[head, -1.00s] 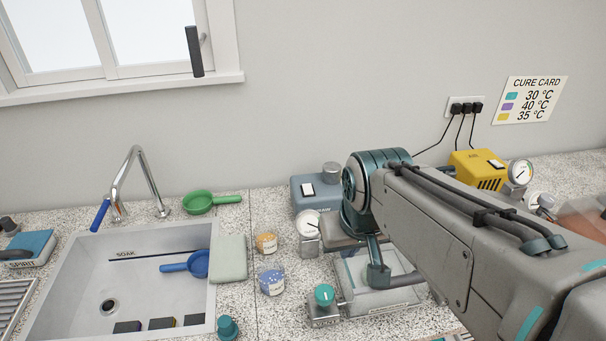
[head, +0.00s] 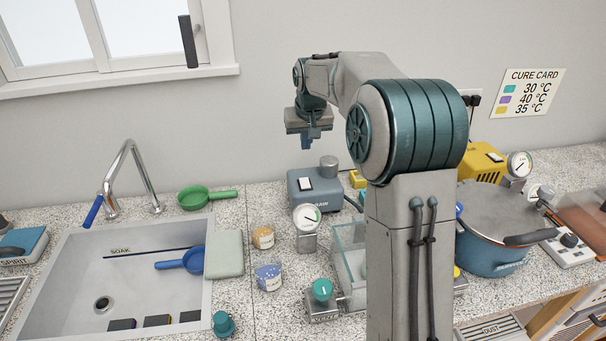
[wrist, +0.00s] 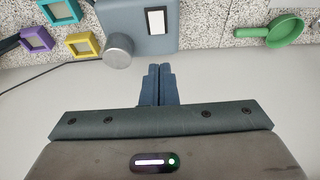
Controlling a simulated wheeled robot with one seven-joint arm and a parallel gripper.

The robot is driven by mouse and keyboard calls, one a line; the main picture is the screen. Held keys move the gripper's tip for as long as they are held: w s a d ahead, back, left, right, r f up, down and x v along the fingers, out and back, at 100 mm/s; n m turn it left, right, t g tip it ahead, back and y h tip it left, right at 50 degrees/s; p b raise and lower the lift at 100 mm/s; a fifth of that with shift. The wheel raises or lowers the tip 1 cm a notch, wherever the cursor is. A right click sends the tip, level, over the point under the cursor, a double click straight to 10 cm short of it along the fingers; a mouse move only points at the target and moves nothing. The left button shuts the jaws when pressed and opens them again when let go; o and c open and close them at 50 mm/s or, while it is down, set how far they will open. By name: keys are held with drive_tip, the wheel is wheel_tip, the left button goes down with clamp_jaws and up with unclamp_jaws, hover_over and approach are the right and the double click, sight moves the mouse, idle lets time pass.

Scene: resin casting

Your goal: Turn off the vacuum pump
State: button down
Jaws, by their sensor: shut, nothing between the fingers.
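The vacuum pump is a blue-grey box (head: 314,194) on the counter against the back wall, with a white rocker switch (head: 305,184) on its face and a grey cylinder (head: 328,166) on top. In the wrist view the pump (wrist: 140,28) is at the top, with its switch (wrist: 156,20) right of the cylinder (wrist: 118,50). My gripper (head: 306,143) is in the air above the pump, fingers pointing down. In the wrist view its fingers (wrist: 157,72) are together and empty, apart from the pump. I cannot tell the switch's position.
A gauge (head: 306,219) and a clear chamber (head: 348,262) with a green-knobbed vent valve (head: 322,291) stand in front of the pump. A blue pot (head: 491,240) and yellow box (head: 482,163) are to the right. The sink (head: 70,270) is left. A green strainer (head: 194,198) lies behind it.

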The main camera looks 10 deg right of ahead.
sight(303, 180)
idle(0.3)
drive_tip(key=p+x, duration=0.1)
drive_tip(key=x, duration=0.3)
drive_tip(key=p+x, duration=0.1)
drive_tip(key=x, duration=0.4)
drive_tip(key=p+x, duration=0.1)
drive_tip(key=x, duration=0.4)
drive_tip(key=shift+s+f, duration=0.1)
drive_tip(key=shift+s, duration=0.2)
drive_tip(key=shift+f, duration=0.1)
drive_tip(key=shift+f+b, duration=0.2)
drive_tip(key=shift+b, duration=0.2)
drive_tip(key=shift+r, duration=0.1)
